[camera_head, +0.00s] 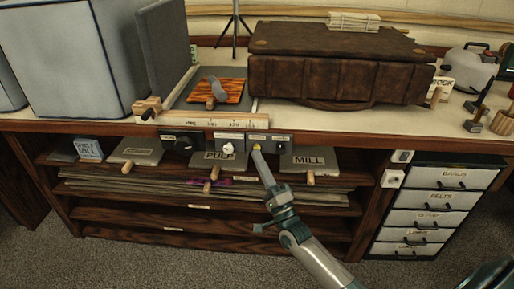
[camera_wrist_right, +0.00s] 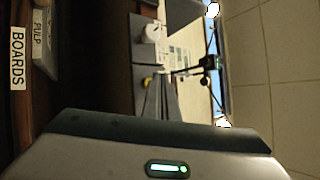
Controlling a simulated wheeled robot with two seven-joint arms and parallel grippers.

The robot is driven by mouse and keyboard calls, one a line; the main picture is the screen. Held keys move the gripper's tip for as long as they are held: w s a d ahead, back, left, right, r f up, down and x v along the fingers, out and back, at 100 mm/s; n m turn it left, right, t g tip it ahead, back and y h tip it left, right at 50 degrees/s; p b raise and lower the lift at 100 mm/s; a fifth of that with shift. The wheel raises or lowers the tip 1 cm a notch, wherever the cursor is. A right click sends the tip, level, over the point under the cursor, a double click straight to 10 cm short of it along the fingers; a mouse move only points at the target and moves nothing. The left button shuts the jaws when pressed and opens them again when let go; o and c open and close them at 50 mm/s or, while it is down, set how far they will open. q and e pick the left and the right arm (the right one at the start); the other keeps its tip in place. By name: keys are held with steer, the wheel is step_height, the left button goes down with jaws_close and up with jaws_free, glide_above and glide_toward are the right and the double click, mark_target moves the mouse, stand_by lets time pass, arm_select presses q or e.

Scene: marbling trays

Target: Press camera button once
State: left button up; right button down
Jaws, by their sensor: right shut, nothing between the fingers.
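A small yellow button (camera_head: 256,146) sits on a grey control box (camera_head: 281,142) under the table's front edge, and the yellow also shows in the right wrist view (camera_wrist_right: 147,82). I cannot read a camera label on it. My right gripper (camera_head: 258,154) is shut and empty, its fingertips at the yellow button and partly in front of it. In the right wrist view the shut fingers (camera_wrist_right: 160,98) point at the box beside the button. I cannot tell whether they touch it. A white knob (camera_head: 228,149) is just left of the button. My left gripper is not in view.
A black knob (camera_head: 184,144) and another dark knob (camera_head: 281,148) flank the controls. A brown case (camera_head: 335,75) and a tripod (camera_head: 235,25) stand on the tabletop. Labelled drawers (camera_head: 440,198) are at right.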

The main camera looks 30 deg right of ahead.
steer(key=shift+s+a, duration=0.15)
steer(key=shift+s, duration=0.1)
steer(key=s+a, duration=0.1)
steer(key=s+p, duration=0.1)
steer(key=s+a+p, duration=0.1)
steer(key=s, duration=0.1)
steer(key=shift+s+a, duration=0.1)
steer(key=shift+a, duration=0.2)
stand_by(0.5)
stand_by(0.6)
